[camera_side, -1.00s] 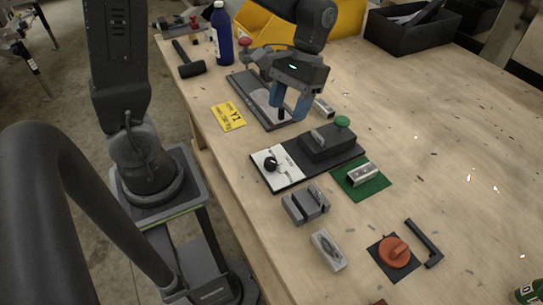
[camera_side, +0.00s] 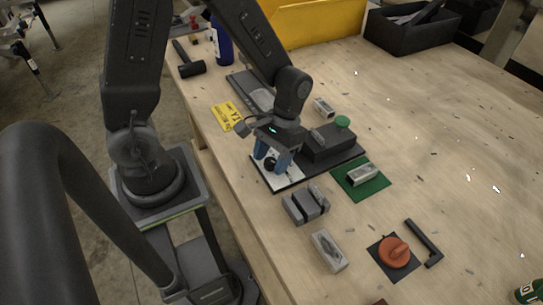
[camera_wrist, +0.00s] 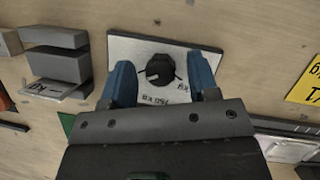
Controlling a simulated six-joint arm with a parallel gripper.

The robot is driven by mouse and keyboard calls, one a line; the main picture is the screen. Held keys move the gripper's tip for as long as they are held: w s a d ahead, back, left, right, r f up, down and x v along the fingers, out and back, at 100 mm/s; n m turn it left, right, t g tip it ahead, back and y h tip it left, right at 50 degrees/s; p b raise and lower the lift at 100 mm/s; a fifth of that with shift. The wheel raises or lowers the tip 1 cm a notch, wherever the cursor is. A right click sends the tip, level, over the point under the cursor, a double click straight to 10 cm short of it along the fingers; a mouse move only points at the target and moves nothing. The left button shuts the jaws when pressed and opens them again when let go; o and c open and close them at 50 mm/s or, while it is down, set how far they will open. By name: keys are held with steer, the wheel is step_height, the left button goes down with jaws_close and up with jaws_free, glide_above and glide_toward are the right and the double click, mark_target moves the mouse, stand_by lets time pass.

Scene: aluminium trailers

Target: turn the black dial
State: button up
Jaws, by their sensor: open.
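The black dial (camera_wrist: 160,69) sits on a white plate (camera_wrist: 128,45) at one end of a dark base; in the side view the dial (camera_side: 270,164) is partly hidden by my fingers. My gripper (camera_side: 271,163) is over this plate with its blue fingers pointing down. In the wrist view my gripper (camera_wrist: 161,82) is open, with one blue finger on each side of the dial. A gap shows between each finger and the dial there. I cannot tell how far the fingertips are above the plate.
A grey slotted block (camera_side: 305,204), a silver block (camera_side: 328,250), a green mat (camera_side: 373,186) and an orange knob (camera_side: 394,251) lie nearby. The table's right side is mostly clear.

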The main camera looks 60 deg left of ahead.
steer(key=shift+c, duration=0.3)
steer(key=c, duration=0.9)
steer(key=shift+o, duration=0.2)
steer(key=shift+n, duration=0.3)
steer(key=n+h, duration=0.1)
steer(key=n, duration=0.1)
steer(key=n+t, duration=0.1)
steer(key=n, duration=0.1)
steer(key=shift+a+n+h, duration=0.1)
steer(key=shift+n+h, duration=0.2)
steer(key=shift+h, duration=0.1)
steer(key=n+t, duration=0.1)
steer(key=n, duration=0.1)
steer(key=n+h, duration=0.1)
steer(key=n, duration=0.1)
steer(key=shift+n+t, duration=0.4)
steer(key=o, duration=0.9)
